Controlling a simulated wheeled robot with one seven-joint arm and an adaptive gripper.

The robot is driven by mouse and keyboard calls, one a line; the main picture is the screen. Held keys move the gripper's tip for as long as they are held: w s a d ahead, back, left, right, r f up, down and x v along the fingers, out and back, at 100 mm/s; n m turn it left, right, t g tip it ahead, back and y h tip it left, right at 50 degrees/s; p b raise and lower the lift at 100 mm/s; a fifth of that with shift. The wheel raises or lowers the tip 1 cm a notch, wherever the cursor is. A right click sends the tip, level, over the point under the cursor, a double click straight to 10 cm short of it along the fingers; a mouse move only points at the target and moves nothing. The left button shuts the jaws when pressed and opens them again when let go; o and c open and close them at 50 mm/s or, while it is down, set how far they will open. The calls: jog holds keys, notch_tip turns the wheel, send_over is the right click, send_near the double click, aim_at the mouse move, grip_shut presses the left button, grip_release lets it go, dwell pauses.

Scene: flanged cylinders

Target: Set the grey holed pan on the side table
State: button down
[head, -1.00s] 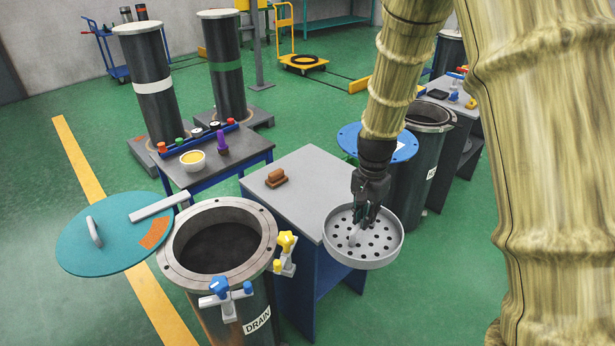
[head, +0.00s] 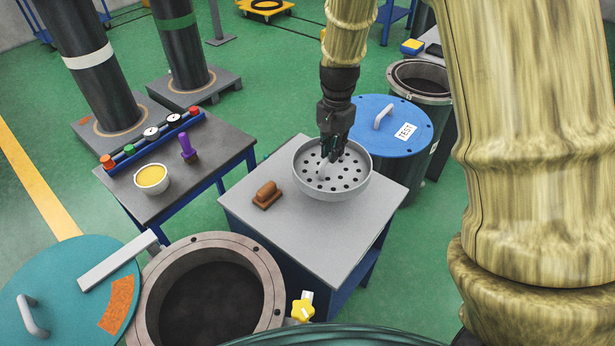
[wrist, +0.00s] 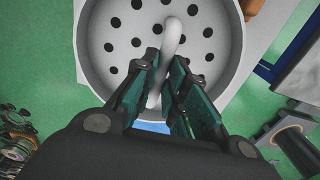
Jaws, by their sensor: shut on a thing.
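The grey holed pan (head: 345,186) is a round shallow dish with several holes and an upright handle in its middle. My gripper (head: 328,158) is shut on that handle; in the wrist view the two fingers (wrist: 166,82) close around the pale handle from both sides. The pan looks level and overlaps the back part of the grey-topped side table (head: 300,235) in the head view. I cannot tell whether its underside touches the top. The pan also fills the upper middle of the wrist view (wrist: 118,62).
A brown block (head: 267,194) lies on the side table, left of the pan. An open flanged cylinder (head: 170,270) stands in front with its teal lid (head: 70,290) swung left. A blue lid (head: 385,140) is behind right. A darker table (head: 200,160) holds a yellow-filled bowl (head: 151,178).

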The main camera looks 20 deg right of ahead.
aim_at(331, 169)
jog(key=shift+w+f, duration=0.15)
jog(key=shift+w, duration=0.05)
notch_tip(331, 169, down, 5)
jog(key=shift+f+p, duration=0.1)
jog(key=shift+p, duration=0.5)
jog(key=shift+s+f, duration=0.15)
jog(key=shift+s, duration=0.15)
jog(key=shift+a+f, duration=0.1)
jog(key=shift+f, duration=0.25)
jog(key=shift+f+p, duration=0.45)
jog(key=shift+f, duration=1.05)
jog(key=shift+w+f, duration=0.1)
jog(key=c, duration=1.5)
grip_release()
jog(key=shift+o, duration=0.2)
